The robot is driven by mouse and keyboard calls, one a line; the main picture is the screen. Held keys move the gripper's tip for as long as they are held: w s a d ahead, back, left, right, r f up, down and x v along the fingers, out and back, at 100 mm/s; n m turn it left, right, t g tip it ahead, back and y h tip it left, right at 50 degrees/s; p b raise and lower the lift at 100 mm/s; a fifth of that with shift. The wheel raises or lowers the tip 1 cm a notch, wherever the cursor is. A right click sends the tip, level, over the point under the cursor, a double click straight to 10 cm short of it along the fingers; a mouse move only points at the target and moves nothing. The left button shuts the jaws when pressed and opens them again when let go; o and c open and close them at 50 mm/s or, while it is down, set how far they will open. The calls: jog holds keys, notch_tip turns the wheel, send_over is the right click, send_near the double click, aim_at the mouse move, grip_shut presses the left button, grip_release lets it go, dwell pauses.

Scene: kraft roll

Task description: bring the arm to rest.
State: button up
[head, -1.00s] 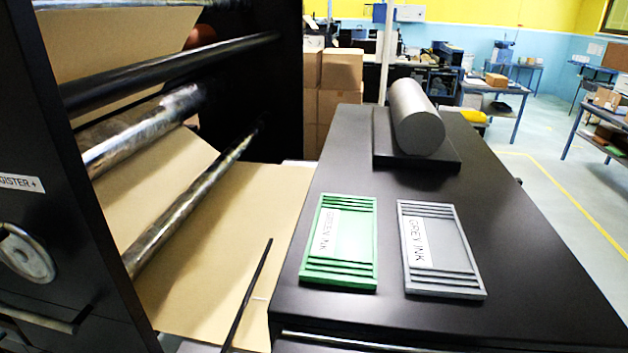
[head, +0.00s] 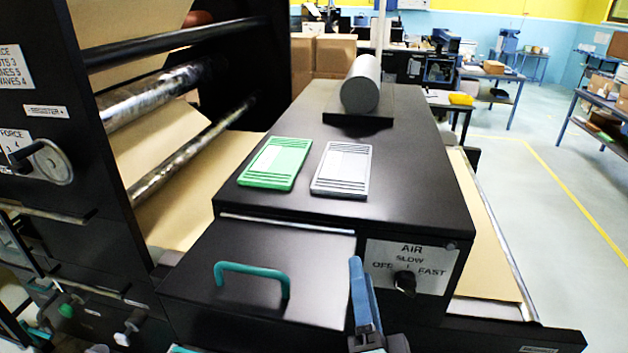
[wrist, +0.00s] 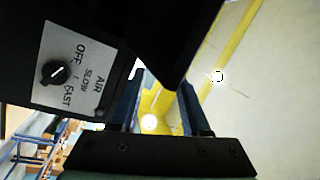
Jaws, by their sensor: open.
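My gripper (wrist: 158,100) shows in the wrist view as two dark blue fingers standing apart, with no object held between them. A blue finger of my gripper (head: 362,295) also shows at the bottom of the head view, in front of the black cabinet (head: 420,190). In the wrist view, the cabinet's dark corner (wrist: 172,40) lies just beyond the fingertips. I cannot tell how wide the gap to it is.
The AIR panel (head: 408,268) with its dark knob (head: 405,282) is right of the teal drawer handle (head: 252,270). Green (head: 275,163) and grey (head: 342,168) ink plates and a grey cylinder (head: 361,85) are on the cabinet. Open floor (head: 560,220) lies to the right.

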jog(key=s+a+r+n+t+y, duration=0.1)
jog(key=a+r+n, duration=0.15)
jog(key=r, duration=0.55)
jog(key=s+a+r+n+t+y, duration=0.15)
jog(key=r+n, duration=0.25)
jog(key=r, duration=0.4)
jog(key=s+a+r+n+t, duration=0.15)
jog(key=r+n, duration=0.25)
jog(key=r, duration=0.4)
jog(key=s+r+n+t+h, duration=0.1)
jog(key=s+r, duration=0.2)
jog(key=r, duration=0.3)
jog(key=s+r+n+t+h+b, duration=0.1)
jog(key=s+r+t+h, duration=0.1)
jog(key=s+r, duration=0.2)
notch_tip(320, 180, up, 4)
jog(key=shift+s+a+f, duration=0.25)
jog(key=shift+a, duration=0.1)
jog(key=shift+h, duration=0.25)
jog(key=shift+a, duration=0.1)
